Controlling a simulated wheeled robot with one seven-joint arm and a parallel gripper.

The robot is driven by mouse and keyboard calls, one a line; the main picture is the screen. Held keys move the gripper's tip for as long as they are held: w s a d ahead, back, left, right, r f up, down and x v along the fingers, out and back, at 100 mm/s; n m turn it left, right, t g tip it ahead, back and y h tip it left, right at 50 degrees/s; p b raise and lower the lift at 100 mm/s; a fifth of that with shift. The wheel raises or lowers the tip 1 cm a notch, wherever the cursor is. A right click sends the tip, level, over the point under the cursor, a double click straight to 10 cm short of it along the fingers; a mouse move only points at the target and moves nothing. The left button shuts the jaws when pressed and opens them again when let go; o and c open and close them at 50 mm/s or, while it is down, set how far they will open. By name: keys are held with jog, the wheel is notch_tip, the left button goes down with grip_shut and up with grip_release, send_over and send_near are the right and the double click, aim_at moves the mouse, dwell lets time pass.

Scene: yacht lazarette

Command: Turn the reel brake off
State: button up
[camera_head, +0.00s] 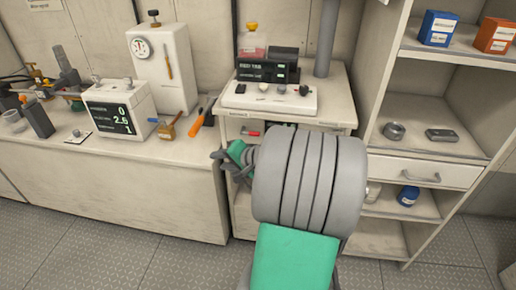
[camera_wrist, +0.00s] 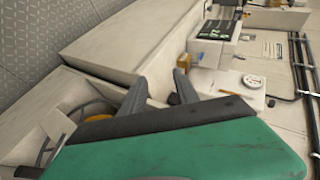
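My gripper (camera_head: 232,160) is in front of the middle cabinet, left of my thick grey arm link in the head view. In the wrist view, its two grey fingers (camera_wrist: 160,90) are apart with nothing between them. No part is clearly readable as the reel brake. A small red handle or lever (camera_head: 250,133) shows on the cabinet front, just above my gripper and apart from it. A yellow-orange rounded thing (camera_wrist: 98,110) shows inside a pale opening at the lower left of the wrist view, partly hidden by my gripper; it may be the reel.
A control box with knobs (camera_head: 270,98) and a black display (camera_head: 267,72) stand on the middle cabinet. The left bench holds a readout box (camera_head: 117,108), a dial unit (camera_head: 162,65) and an orange-handled tool (camera_head: 202,117). Open shelves (camera_head: 420,105) stand right. The floor (camera_head: 100,245) at left is clear.

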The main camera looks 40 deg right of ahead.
aim_at(256, 135)
jog(key=s+d+m+t+h+b, duration=0.1)
jog(key=s+d+m+t+h, duration=0.2)
jog(key=d, duration=0.5)
jog(key=s+d+m+t+h+b, duration=0.1)
jog(key=s+d+m+t, duration=0.15)
jog(key=d+m, duration=0.35)
jog(key=shift+n+g, duration=0.35)
jog(key=shift+n, duration=0.05)
jog(key=w, duration=0.2)
jog(key=w+d, duration=0.1)
jog(key=w, duration=0.1)
jog(key=w+d, duration=0.1)
jog(key=w, duration=0.1)
jog(key=shift+w, duration=0.55)
jog(key=shift+c, duration=0.3)
grip_shut()
